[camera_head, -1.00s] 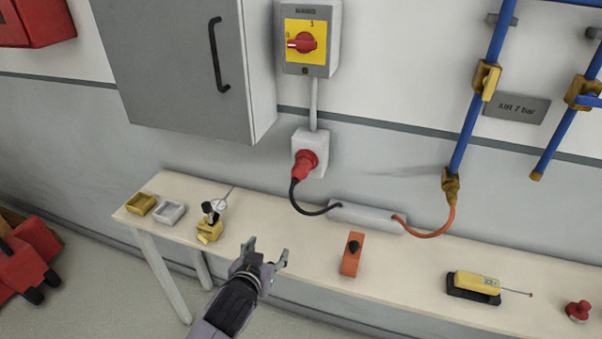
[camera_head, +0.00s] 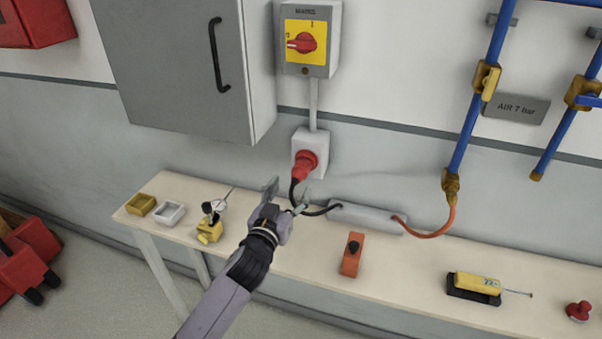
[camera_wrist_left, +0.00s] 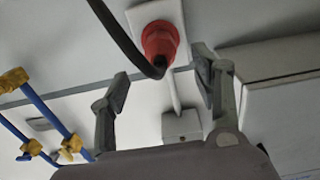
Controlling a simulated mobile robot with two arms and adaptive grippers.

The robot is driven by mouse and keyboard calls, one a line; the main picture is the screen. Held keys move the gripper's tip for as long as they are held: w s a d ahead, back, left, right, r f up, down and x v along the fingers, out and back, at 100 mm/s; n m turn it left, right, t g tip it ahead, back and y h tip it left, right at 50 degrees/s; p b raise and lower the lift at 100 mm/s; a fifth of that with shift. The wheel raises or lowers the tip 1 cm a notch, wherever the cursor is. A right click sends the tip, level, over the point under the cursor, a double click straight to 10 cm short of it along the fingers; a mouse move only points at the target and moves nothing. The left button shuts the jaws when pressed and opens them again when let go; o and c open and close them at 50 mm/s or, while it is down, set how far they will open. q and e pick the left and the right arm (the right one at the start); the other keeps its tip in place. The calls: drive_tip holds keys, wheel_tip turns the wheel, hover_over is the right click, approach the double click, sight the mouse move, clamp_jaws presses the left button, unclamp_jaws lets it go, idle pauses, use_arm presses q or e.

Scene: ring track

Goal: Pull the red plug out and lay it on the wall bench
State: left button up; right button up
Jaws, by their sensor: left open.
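The red plug (camera_head: 303,166) sits in the white socket box (camera_head: 319,150) on the wall, under the mains switch. A black cable hangs from it down to the bench. My left gripper (camera_head: 284,190) is open, just below and left of the plug, apart from it and partly in front of the cable. In the left wrist view the red plug (camera_wrist_left: 160,42) shows beyond and between the two open fingers (camera_wrist_left: 160,85), with the cable crossing in front. The wall bench (camera_head: 400,262) runs below along the wall. My right gripper is not in view.
A grey trunking box (camera_head: 365,216) lies at the bench's back. An orange block (camera_head: 351,255), a yellow tool (camera_head: 475,286), a red button (camera_head: 578,311), a dial gauge stand (camera_head: 211,226) and two small trays (camera_head: 169,213) stand on it. A grey cabinet (camera_head: 180,65) hangs upper left.

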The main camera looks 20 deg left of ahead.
sight(295, 180)
use_arm(q)
drive_tip(key=shift+w+d+b, duration=0.15)
drive_tip(key=shift+w+b, duration=0.9)
drive_tip(key=shift+w, duration=3.25)
clamp_jaws()
drive_tip(key=shift+s, duration=0.1)
drive_tip(key=shift+s+p, duration=1.25)
drive_tip(key=shift+s, duration=1.7)
